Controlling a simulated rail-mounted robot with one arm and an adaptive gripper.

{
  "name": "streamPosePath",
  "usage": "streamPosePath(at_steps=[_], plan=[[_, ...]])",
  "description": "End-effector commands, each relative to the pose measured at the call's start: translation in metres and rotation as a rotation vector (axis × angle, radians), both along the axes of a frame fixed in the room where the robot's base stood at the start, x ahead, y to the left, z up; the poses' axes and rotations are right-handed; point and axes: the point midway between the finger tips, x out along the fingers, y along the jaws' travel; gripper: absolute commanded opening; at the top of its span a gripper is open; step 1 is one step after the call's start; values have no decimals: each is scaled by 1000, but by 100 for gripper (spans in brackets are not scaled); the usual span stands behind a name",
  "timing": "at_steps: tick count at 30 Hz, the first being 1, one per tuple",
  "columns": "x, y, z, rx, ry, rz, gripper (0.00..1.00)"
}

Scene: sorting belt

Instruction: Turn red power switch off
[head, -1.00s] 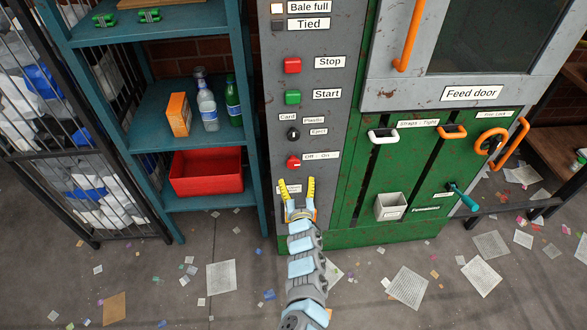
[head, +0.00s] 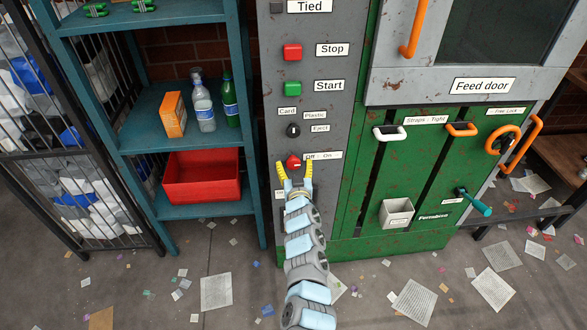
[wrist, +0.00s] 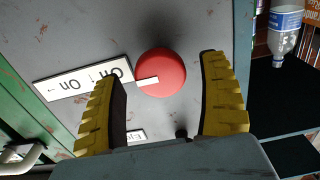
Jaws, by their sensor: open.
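The red power switch (head: 293,161) is a round red knob low on the grey control panel, beside a white "Off - On" label (head: 323,156). In the wrist view the red knob (wrist: 161,73) shows large, with a white pointer mark aimed at the label (wrist: 84,82). My gripper (head: 295,168) has yellow fingers, spread apart, just in front of the knob. In the wrist view the open fingers (wrist: 163,95) stand on either side below the knob, with nothing between them. I cannot tell whether either finger touches the panel.
Above the switch are the black eject selector (head: 293,130), green Start button (head: 292,88) and red Stop button (head: 292,52). A blue shelf (head: 186,137) with bottles and a red bin (head: 201,177) stands left. The green machine front with handles (head: 390,133) is right.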

Motion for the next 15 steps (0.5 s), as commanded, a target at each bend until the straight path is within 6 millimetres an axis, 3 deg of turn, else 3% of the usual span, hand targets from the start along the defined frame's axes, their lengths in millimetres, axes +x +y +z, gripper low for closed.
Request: streamPosePath(at_steps=[15], plan=[[10, 2, 1, 3, 0, -1, 76]])
